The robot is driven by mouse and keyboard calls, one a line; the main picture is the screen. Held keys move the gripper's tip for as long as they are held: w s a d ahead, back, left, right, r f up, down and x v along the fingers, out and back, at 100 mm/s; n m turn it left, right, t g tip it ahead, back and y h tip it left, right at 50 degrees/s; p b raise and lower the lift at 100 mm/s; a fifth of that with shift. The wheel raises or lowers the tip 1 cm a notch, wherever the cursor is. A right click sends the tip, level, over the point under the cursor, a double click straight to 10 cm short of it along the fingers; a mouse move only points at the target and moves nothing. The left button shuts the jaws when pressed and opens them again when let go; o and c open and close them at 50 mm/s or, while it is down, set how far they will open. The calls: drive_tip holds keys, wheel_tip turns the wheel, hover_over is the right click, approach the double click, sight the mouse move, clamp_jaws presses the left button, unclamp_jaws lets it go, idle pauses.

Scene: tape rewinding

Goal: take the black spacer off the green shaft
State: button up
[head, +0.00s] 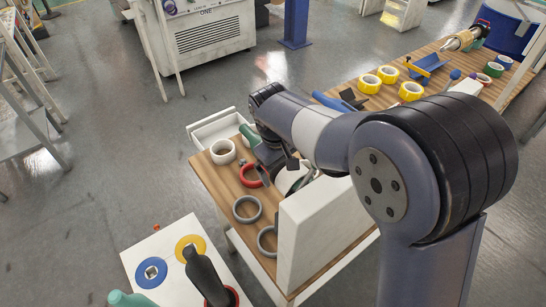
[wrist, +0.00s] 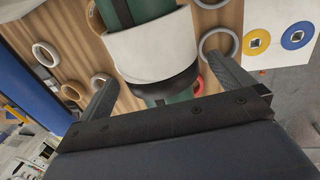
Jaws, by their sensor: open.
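The green shaft (wrist: 165,12) runs between my fingers in the wrist view. A wide white roll (wrist: 145,48) sits around it. The black spacer (wrist: 168,84) is a dark ring around the shaft, right beside the white roll on the side nearer my palm. My gripper (wrist: 163,74) is open, with one finger on each side of the spacer and visible gaps to it. In the head view a green shaft end (head: 249,135) shows by my wrist, and my arm hides most of the shaft and the spacer.
The wooden table (head: 225,187) holds a white roll (head: 222,151), a red ring (head: 252,175) and grey rings (head: 247,209). A white panel (head: 318,232) stands close to my arm. A white board (head: 150,250) with blue and yellow discs is at the front left.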

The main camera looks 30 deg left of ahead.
drive_tip(key=shift+w+d+f, duration=0.1)
drive_tip(key=shift+w+f, duration=0.05)
drive_tip(key=shift+f, duration=0.7)
drive_tip(key=shift+w+d+f, duration=0.1)
drive_tip(key=shift+f, duration=0.7)
drive_tip(key=shift+c, duration=0.6)
drive_tip(key=c, duration=0.8)
drive_tip(key=shift+r, duration=0.1)
drive_tip(key=shift+r+p, duration=0.1)
drive_tip(key=shift+p, duration=0.25)
